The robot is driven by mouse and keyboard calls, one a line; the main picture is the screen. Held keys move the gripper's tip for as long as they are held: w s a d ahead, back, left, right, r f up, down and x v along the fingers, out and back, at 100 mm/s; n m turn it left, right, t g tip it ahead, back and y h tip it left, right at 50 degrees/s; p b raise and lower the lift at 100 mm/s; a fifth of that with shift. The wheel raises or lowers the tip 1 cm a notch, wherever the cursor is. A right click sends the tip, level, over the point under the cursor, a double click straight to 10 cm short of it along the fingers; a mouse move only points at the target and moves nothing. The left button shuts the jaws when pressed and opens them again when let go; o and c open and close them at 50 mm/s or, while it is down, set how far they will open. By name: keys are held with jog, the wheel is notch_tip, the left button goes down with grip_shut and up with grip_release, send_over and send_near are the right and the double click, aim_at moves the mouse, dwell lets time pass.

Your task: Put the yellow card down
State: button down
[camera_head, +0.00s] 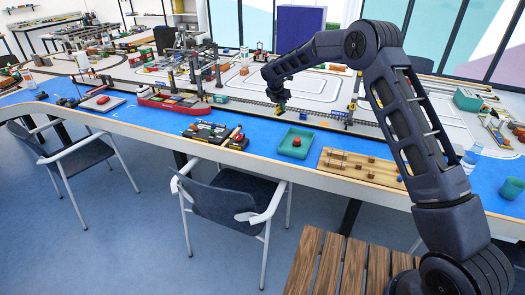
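My arm reaches in from the right, over the blue table (258,131). My gripper (279,103) points down above the model rail track, behind the green tray (296,142). It is small and dark here, and I cannot see whether its fingers are apart or closed. I cannot make out a yellow card in or under it. Small yellow parts show on a model crane post (352,107) to the right of the gripper, but I cannot tell a card among them.
A red model ship (174,102) with containers stands left of the gripper, near gantry cranes. A wooden board with pegs (352,169) lies at the front edge, right of the green tray. Two chairs (232,203) stand before the table.

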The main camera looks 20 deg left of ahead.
jog(key=s+a+n+y, duration=0.1)
jog(key=s+a+n, duration=0.3)
jog(key=s+a, duration=0.25)
jog(key=f, duration=1.3)
jog(key=w+a+f, duration=0.1)
jog(key=f, duration=0.5)
jog(key=shift+f, duration=0.35)
jog(key=shift+f, duration=0.15)
jog(key=c, duration=1.6)
grip_release()
jog(key=v, duration=1.2)
jog(key=shift+s+d, duration=0.15)
jog(key=shift+d, duration=0.1)
